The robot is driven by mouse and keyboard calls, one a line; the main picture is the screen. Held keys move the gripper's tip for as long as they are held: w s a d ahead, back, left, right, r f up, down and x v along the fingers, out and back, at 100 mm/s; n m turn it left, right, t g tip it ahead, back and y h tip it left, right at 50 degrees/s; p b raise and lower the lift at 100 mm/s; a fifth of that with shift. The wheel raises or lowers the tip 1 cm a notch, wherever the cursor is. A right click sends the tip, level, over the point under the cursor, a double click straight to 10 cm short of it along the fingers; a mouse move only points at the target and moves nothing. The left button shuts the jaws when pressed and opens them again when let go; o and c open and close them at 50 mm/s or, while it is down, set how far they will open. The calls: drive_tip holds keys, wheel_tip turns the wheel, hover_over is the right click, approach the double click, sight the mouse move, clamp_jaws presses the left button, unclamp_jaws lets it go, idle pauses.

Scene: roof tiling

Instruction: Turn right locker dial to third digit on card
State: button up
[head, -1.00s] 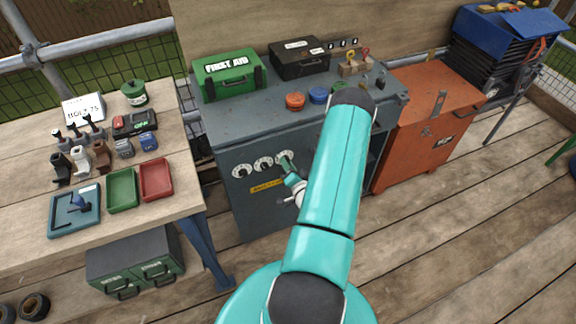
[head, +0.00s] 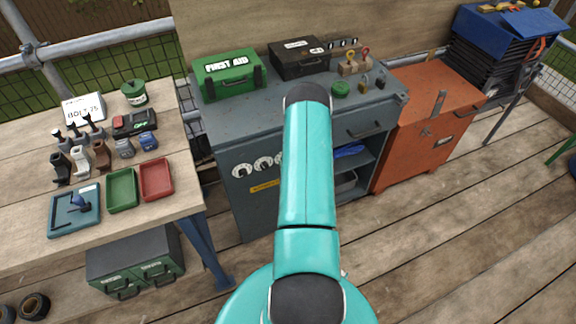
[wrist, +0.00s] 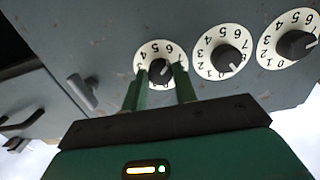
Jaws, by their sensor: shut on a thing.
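The locker (head: 245,205) is a grey metal cabinet with three white numbered dials on its front. The right dial (head: 280,159) is partly hidden by my arm in the head view. In the wrist view, seen upside down, the right dial (wrist: 161,48) is the leftmost, and its dark knob sits between my green fingers. My gripper (wrist: 160,73) is shut on that knob; its fingers cover part of the numbers, and the pointer setting is unclear. The middle dial (wrist: 222,52) and left dial (wrist: 290,38) are clear of the fingers. My gripper is hidden behind my arm in the head view.
A white card (head: 84,109) with blurred writing stands on the wooden table at left. A first aid box (head: 227,74) and a black case (head: 299,60) sit on the locker top. A grey handle (wrist: 84,93) sticks out beside the right dial. An orange cabinet (head: 420,145) stands at right.

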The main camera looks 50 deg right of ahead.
drive_tip(key=shift+n, duration=0.9)
drive_tip(key=o, duration=1)
drive_tip(key=shift+v, duration=6.85)
